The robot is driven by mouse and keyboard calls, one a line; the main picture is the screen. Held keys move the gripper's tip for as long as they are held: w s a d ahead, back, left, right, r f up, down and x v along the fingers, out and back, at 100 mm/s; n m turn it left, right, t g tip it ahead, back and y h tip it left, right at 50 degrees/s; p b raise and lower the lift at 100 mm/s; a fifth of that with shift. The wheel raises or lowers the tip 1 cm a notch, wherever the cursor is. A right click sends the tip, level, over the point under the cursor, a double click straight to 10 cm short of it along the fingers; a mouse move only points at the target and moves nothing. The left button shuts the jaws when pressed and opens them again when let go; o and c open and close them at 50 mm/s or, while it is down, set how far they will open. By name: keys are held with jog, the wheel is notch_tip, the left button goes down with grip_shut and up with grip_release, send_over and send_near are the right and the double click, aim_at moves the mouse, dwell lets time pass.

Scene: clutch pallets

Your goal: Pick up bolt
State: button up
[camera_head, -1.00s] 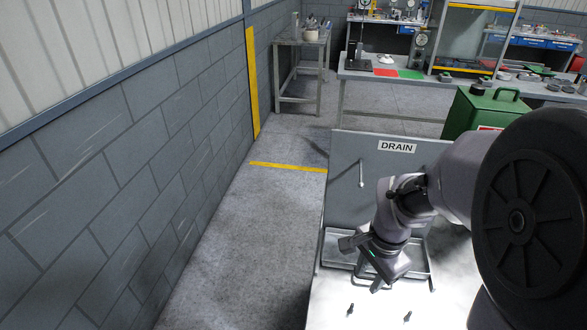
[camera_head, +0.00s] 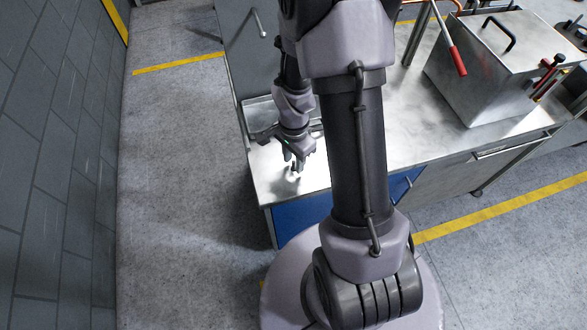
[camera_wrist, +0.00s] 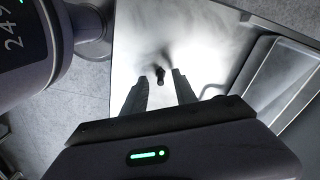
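My gripper (camera_head: 295,163) is low over the left front part of the steel bench top (camera_head: 267,183) in the head view. In the wrist view my gripper (camera_wrist: 160,82) is open, with its two dark fingers apart. A small dark bolt (camera_wrist: 160,74) stands on the bright bench top between the fingertips, with a gap on each side. Whether the fingertips reach down around it or stay above it, I cannot tell. In the head view the bolt cannot be told apart from the fingers.
A metal tray (camera_wrist: 272,72) lies right of the fingers in the wrist view. A large metal box with a handle (camera_head: 504,72) and a red-handled lever (camera_head: 456,60) are at the bench's right. The floor on the left (camera_head: 170,180) is clear.

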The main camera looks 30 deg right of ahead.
jog(key=shift+f, duration=0.7)
jog(key=shift+r, duration=0.2)
jog(key=shift+c, duration=0.4)
grip_shut()
jog(key=shift+r, duration=0.1)
